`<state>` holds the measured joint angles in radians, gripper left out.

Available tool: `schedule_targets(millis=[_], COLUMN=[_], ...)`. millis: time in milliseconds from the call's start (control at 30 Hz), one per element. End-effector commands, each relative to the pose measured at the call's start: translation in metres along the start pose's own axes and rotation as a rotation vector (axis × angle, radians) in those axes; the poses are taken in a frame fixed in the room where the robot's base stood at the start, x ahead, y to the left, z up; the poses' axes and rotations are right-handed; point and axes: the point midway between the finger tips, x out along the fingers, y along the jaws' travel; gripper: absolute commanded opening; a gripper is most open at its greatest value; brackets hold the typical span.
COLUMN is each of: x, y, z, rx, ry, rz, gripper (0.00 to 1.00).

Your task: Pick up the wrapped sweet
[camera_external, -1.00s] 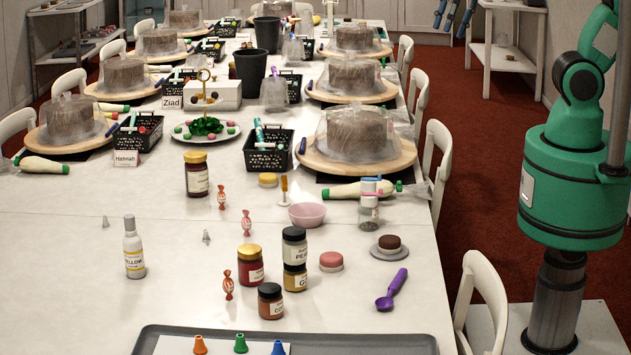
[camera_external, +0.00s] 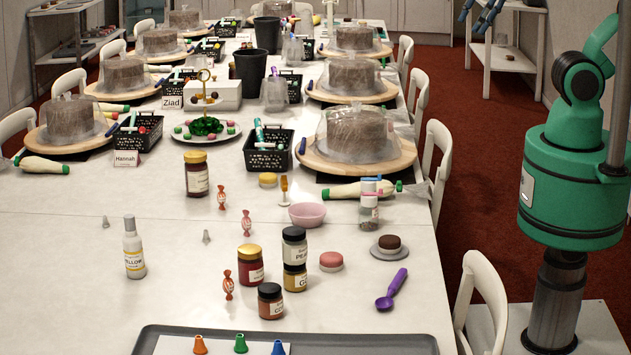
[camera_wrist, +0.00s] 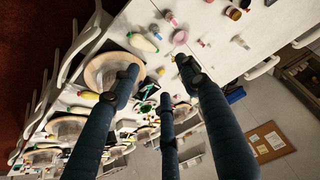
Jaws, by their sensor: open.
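Three wrapped sweets in orange-red wrappers with twisted ends stand on the white table in the external view. One sweet (camera_external: 222,197) is right of a dark jar, a second sweet (camera_external: 247,223) is nearer the middle, and a third sweet (camera_external: 228,285) is left of the front jars. My gripper (camera_external: 482,14) is at the top right edge of that view, high and far from the sweets, with only its blue fingers showing. In the wrist view my gripper (camera_wrist: 160,85) has its three dark fingers spread, with nothing between them. The sweets are too small there to tell surely.
Jars (camera_external: 270,301), a yellow-labelled bottle (camera_external: 134,250), a pink bowl (camera_external: 307,214) and a purple scoop (camera_external: 391,290) stand around the sweets. A grey tray (camera_external: 400,343) lies at the front. Covered cakes on turntables (camera_external: 395,160) line the table. The left front tabletop is mostly clear.

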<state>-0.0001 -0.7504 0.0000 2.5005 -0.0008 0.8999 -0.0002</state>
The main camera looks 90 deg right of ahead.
Motion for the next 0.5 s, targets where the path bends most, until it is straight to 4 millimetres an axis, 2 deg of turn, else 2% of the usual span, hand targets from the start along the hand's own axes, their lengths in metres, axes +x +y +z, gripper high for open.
schedule_targets(millis=[367,500], x=[0.001,0.005], y=[0.000,0.004], z=[-0.001,-0.011], rx=[0.000,-0.001], ry=[0.001,0.010], rz=[0.001,0.012], gripper=[0.38,0.38])
